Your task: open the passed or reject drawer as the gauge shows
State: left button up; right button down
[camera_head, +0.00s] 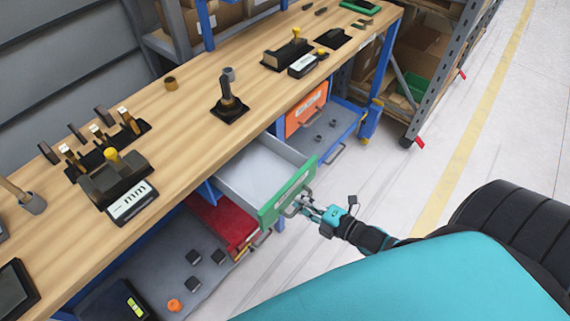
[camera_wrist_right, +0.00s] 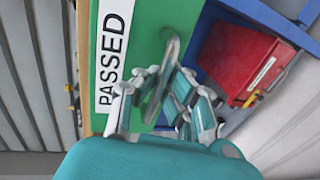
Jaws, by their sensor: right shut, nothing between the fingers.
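The passed drawer (camera_head: 287,196) has a green front and is pulled out from under the bench; its grey inside looks empty. The wrist view shows its front (camera_wrist_right: 148,35) with a white PASSED label (camera_wrist_right: 113,50). My right gripper (camera_head: 306,205) is at the drawer's metal handle (camera_wrist_right: 172,48), shut with nothing between its fingers; whether it touches the handle is unclear. The orange-fronted drawer (camera_head: 306,108), perhaps the reject one, looks closed farther along the bench. A gauge display (camera_head: 131,203) at the near end reads dashes and "mm". My left gripper is not in view.
The wooden bench (camera_head: 185,115) holds a black stand (camera_head: 229,105) and a second display unit (camera_head: 303,65). Below are a red box (camera_head: 222,222), a grey shelf with dark blocks and a blue shelf (camera_head: 335,125). The floor to the right is clear.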

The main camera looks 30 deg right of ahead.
jog(key=shift+f+v, duration=0.25)
jog(key=shift+v, duration=1)
jog(key=shift+d, duration=0.1)
jog(key=c, duration=1.4)
grip_release()
jog(key=shift+s, duration=0.1)
jog(key=v, duration=1.2)
jog(key=shift+f, duration=0.1)
